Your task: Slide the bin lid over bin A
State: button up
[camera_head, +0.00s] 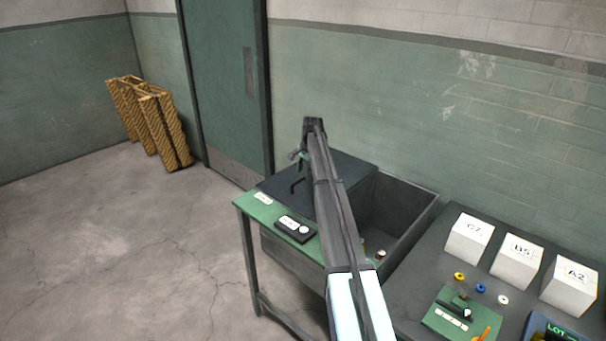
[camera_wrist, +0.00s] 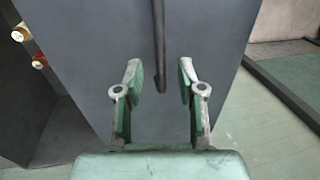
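The dark bin lid (camera_head: 332,170) lies over the left part of a grey bin (camera_head: 425,215); the bin's right part is open. A thin dark handle (camera_head: 297,186) stands on the lid. In the wrist view the lid (camera_wrist: 90,60) fills the middle, and the handle bar (camera_wrist: 158,45) runs down from the top edge. My gripper (camera_head: 300,158) is above the lid's left side. In the wrist view my gripper (camera_wrist: 160,80) is open, with the handle's end between the fingers in the picture; I see no contact. I cannot read which compartment is A.
Small bobbins (camera_head: 380,254) lie in the open part. A green bench (camera_head: 250,208) with a dark switch box (camera_head: 296,229) is in front. White boxes (camera_head: 469,240) stand on the right table. The left floor is clear.

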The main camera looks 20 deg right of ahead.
aim_at(303, 179)
jog(key=shift+w+a+f+p, duration=0.1)
jog(key=shift+w+f+p, duration=0.1)
jog(key=shift+f, duration=0.65)
jog(key=shift+w+f+p, duration=0.1)
jog(key=shift+f+p, duration=0.05)
jog(key=shift+f, duration=0.7)
grip_shut()
